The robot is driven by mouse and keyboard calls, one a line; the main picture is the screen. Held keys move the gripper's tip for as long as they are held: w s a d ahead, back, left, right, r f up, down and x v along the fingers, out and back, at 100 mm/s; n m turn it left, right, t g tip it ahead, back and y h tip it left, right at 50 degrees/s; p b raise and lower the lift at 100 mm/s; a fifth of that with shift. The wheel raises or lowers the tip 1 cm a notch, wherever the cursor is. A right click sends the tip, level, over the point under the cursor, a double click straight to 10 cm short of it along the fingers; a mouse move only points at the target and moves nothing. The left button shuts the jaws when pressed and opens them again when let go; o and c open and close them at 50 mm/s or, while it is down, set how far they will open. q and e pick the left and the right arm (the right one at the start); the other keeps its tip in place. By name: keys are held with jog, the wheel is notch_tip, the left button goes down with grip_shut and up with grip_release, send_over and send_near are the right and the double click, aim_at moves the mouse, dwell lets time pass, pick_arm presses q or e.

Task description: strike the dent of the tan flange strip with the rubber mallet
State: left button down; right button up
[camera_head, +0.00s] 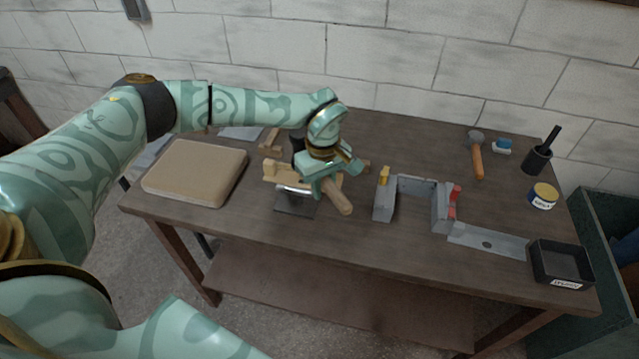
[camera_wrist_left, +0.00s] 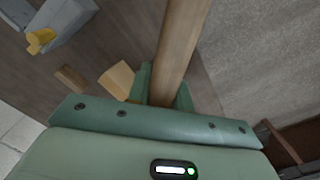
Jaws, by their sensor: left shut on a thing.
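My left gripper (camera_head: 325,180) is shut around the wooden handle (camera_head: 341,202) of the rubber mallet, above the middle-left of the bench. The handle's free end points toward the front right. In the left wrist view the handle (camera_wrist_left: 180,45) runs up between the fingers. A dark part that looks like the mallet head (camera_head: 298,146) shows just behind the gripper, mostly covered. The tan flange strip (camera_head: 274,174) lies on a dark stand with a bright metal bar, partly behind the gripper. I cannot make out its dent. My right gripper is not in view.
A tan pad (camera_head: 195,174) lies at the left. A grey frame (camera_head: 384,204) with yellow and red parts stands right of the gripper.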

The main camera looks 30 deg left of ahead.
pick_arm(q)
jog(key=shift+f, duration=0.55)
jog(key=shift+r, duration=0.1)
notch_tip(320, 180, down, 5)
jog(key=b, duration=0.3)
notch_tip(320, 180, up, 8)
jog(key=p, duration=0.7)
jog(key=shift+r, duration=0.2)
jog(key=shift+f, duration=0.3)
